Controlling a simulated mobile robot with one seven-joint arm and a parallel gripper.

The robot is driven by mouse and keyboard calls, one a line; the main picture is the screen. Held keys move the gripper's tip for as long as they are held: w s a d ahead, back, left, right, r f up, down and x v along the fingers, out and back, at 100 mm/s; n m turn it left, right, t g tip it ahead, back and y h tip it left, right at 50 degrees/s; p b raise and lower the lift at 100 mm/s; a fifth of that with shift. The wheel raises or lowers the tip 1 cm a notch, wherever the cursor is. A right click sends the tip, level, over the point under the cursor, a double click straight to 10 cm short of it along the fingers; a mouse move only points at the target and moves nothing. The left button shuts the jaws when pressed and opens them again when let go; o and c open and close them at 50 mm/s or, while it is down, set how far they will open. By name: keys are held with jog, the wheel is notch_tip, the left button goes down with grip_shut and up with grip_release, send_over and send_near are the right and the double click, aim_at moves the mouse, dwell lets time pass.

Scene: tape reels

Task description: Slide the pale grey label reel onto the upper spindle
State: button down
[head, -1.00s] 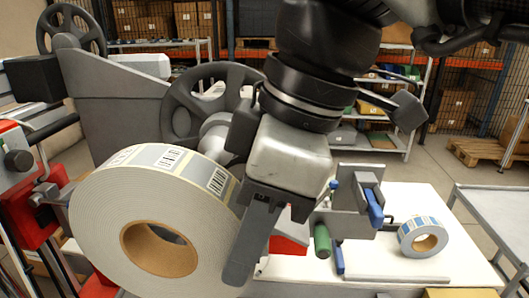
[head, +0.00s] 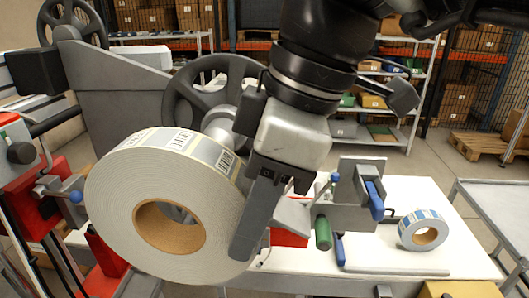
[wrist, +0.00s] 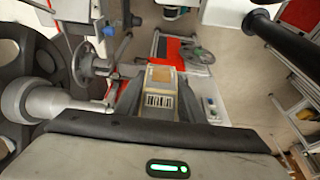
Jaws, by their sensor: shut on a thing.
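The pale grey label reel (head: 112,225) is a wide roll with a brown cardboard core and printed labels on its rim. It hangs in my gripper (head: 248,232) at the lower left of the head view, its flat face toward the camera. One finger shows along its right side; the other is hidden in that view. The wrist view shows the reel's labelled rim (wrist: 159,88) between both fingers. A silver spindle (head: 222,120) stands out from a dark spoked flange (head: 180,92) behind the reel. It also shows at the left of the wrist view (wrist: 45,103). The reel appears apart from it.
A second spoked wheel (head: 72,22) is at the upper left. A red and grey clamp assembly (head: 35,185) is left of the reel. A small blue-and-white reel (head: 407,231) and a bracket with blue and green handles (head: 345,200) are on the white table at right.

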jog(key=w+p, duration=0.2)
jog(key=w, duration=0.8)
jog(key=shift+d, duration=0.35)
dwell(0.5)
jog(key=shift+w+r, duration=0.1)
jog(key=shift+w, duration=0.1)
jog(key=shift+w+d+p, duration=0.2)
jog(key=shift+w+p, duration=0.8)
jog(key=shift+w, duration=1.4)
jog(key=shift+w+d+p, duration=0.15)
jog(key=shift+w+p, duration=0.6)
jog(key=shift+w, duration=1.15)
jog(key=shift+w, duration=0.15)
jog(key=shift+w, duration=0.3)
